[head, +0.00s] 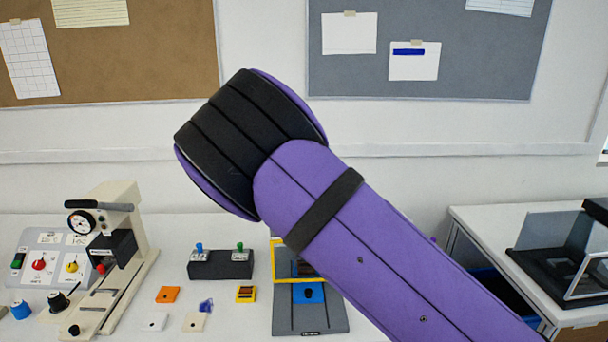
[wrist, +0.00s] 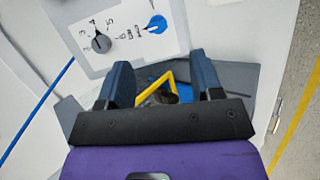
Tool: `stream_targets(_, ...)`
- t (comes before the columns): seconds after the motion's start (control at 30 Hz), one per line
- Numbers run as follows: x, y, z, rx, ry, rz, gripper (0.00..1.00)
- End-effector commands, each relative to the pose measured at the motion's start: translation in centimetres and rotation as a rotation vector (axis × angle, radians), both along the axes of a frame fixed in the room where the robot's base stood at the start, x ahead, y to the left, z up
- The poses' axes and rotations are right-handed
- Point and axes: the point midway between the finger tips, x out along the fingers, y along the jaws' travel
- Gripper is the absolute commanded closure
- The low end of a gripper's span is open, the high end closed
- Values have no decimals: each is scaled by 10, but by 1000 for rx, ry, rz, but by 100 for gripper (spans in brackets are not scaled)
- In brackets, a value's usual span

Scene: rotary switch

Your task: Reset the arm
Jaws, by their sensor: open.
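In the wrist view my gripper (wrist: 162,72) is open, its two dark blue fingers apart with nothing held between them. Beyond the fingers is a white panel (wrist: 125,50) with a dark rotary knob (wrist: 101,43) among printed numbers. A blue knob (wrist: 155,24) sits on the same panel, to its right. Both knobs are apart from my fingers. In the head view my purple arm crosses the middle and right, and my gripper does not show there. A panel (head: 50,240) with red and yellow knobs stands at the left of the table.
A cream lever press (head: 122,225) stands at the table's left. A dark block with two toggles (head: 220,264) and a grey fixture with a yellow frame (head: 310,318) sit near the centre, the fixture partly behind my arm. Small tiles, including an orange one (head: 168,294), lie in front.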

Motion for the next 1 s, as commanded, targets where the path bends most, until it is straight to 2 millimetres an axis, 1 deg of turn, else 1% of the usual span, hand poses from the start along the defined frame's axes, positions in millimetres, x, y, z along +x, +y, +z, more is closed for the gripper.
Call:
stream_targets(0.1, -8, -10, 15, 97, 20, -120, 40)
stream_targets(0.27, -20, -21, 37, 218, 48, -271, 40)
stream_targets(0.47, -37, -32, 72, 363, 79, -435, 40)
stream_targets(0.77, -66, -48, 137, 562, 107, -635, 40)
stream_targets(1.0, -97, -63, 195, 702, 110, -760, 40)
